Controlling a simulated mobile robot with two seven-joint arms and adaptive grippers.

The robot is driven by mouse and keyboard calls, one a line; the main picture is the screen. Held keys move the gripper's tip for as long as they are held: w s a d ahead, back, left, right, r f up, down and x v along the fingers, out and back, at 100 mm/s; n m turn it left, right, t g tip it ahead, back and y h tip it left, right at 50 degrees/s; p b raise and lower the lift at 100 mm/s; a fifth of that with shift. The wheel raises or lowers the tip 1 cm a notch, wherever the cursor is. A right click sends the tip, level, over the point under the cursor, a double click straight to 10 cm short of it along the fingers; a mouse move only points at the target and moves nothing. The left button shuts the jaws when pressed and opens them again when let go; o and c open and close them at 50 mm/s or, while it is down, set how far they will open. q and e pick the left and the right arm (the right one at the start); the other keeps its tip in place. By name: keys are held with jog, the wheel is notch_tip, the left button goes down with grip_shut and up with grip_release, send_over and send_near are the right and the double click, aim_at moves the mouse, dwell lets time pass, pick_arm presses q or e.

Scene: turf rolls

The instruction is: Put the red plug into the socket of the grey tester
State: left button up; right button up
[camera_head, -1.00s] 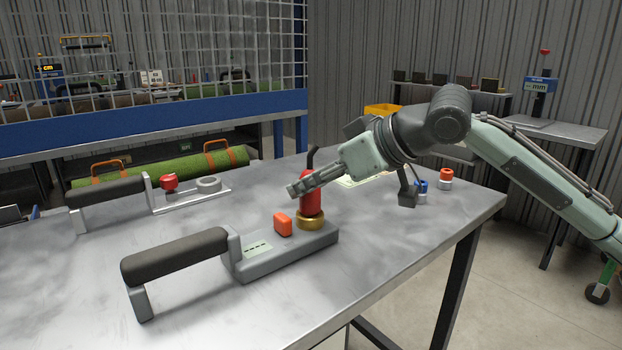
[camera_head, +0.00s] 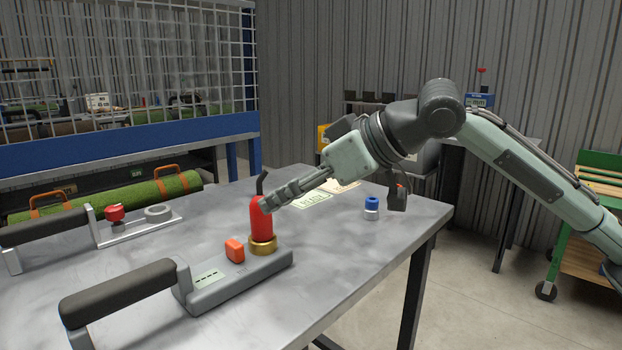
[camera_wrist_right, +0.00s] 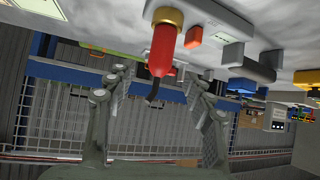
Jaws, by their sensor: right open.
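The red plug (camera_head: 260,222), with a black cable stub on top, stands upright in the brass-coloured socket (camera_head: 262,246) of the grey tester (camera_head: 215,290) on the table. The tester has a black handle and an orange button (camera_head: 235,250). My right gripper (camera_head: 271,203) is open, its fingertips at the upper right side of the plug. In the right wrist view, the plug (camera_wrist_right: 163,48) appears upside down, in line with the gap between the spread fingers (camera_wrist_right: 160,82). I cannot tell whether a finger touches it. My left gripper is not in view.
A second handled tool with a red knob (camera_head: 115,213) and grey ring lies at the table's left. A mesh fence (camera_head: 130,65) stands at the back left. The table's front right is clear.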

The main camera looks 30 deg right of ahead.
jog(key=v, duration=0.5)
jog(key=shift+s+d+r, duration=0.1)
jog(key=shift+s+r, duration=0.1)
jog(key=shift+s, duration=0.05)
